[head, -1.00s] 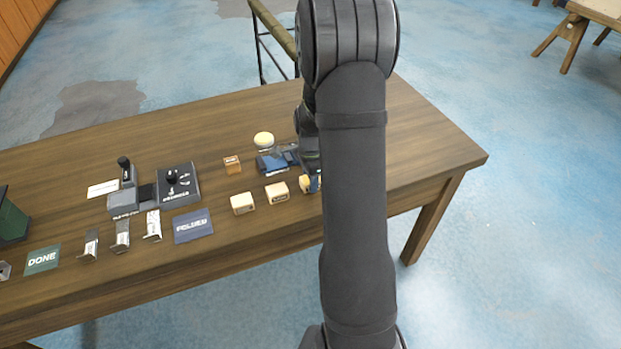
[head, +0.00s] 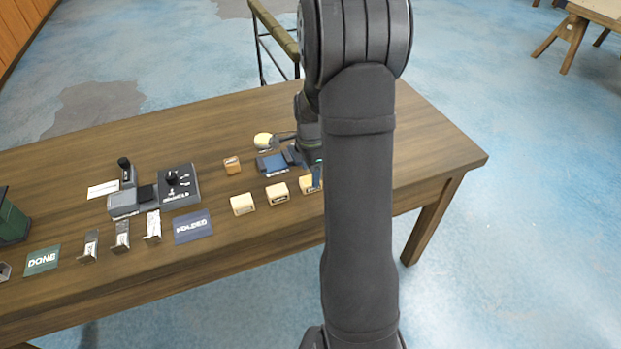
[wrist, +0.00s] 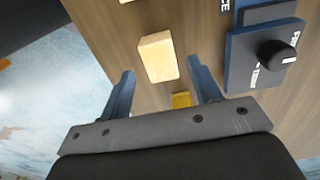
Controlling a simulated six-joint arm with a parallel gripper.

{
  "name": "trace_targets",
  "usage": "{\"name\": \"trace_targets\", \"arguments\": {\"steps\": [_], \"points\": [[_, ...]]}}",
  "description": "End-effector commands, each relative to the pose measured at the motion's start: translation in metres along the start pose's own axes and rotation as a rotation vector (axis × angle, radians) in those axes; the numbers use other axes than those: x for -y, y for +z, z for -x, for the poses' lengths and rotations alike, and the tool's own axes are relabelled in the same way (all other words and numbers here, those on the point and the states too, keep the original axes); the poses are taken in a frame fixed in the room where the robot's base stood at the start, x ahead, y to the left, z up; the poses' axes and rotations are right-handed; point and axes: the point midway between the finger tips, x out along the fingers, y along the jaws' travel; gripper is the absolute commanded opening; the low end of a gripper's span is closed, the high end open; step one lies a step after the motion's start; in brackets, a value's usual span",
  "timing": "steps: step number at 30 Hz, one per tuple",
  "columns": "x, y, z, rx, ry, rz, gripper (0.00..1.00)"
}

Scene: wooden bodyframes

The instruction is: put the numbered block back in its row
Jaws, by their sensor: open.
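Three pale wooden blocks stand in a line near the table's front edge in the head view: a left block (head: 242,204), a middle block (head: 277,193) and a right block (head: 308,184). A browner block (head: 232,165) sits apart, behind them. My gripper (head: 317,176) is at the right block, partly hidden by my arm. In the wrist view my gripper (wrist: 160,68) is open, its two blue fingers apart, with a pale block (wrist: 158,57) between and just beyond the tips. I cannot read any number on the blocks. A small yellow piece (wrist: 181,100) shows nearer the palm.
A blue device (head: 270,164) with a black knob (wrist: 277,54) stands close behind the blocks. A pale yellow round thing (head: 263,140) is behind it. A dark blue labelled mat (head: 193,226), metal brackets (head: 121,236) and a grey device (head: 179,187) lie left. The table's right end is clear.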

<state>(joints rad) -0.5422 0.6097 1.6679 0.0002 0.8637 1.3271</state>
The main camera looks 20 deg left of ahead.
Motion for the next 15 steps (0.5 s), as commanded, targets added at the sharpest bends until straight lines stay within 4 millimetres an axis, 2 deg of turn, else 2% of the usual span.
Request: {"name": "trace_targets", "arguments": {"steps": [1, 6, 9, 15], "points": [[0.001, 0.0, 0.013, -0.002, -0.006, 0.0, 0.58], [0.001, 0.0, 0.049, -0.001, -0.005, 0.0, 0.58], [0.001, 0.0, 0.065, -0.001, -0.004, 0.0, 0.58], [0.0, 0.0, 0.081, 0.0, -0.001, 0.0, 0.58]]}}
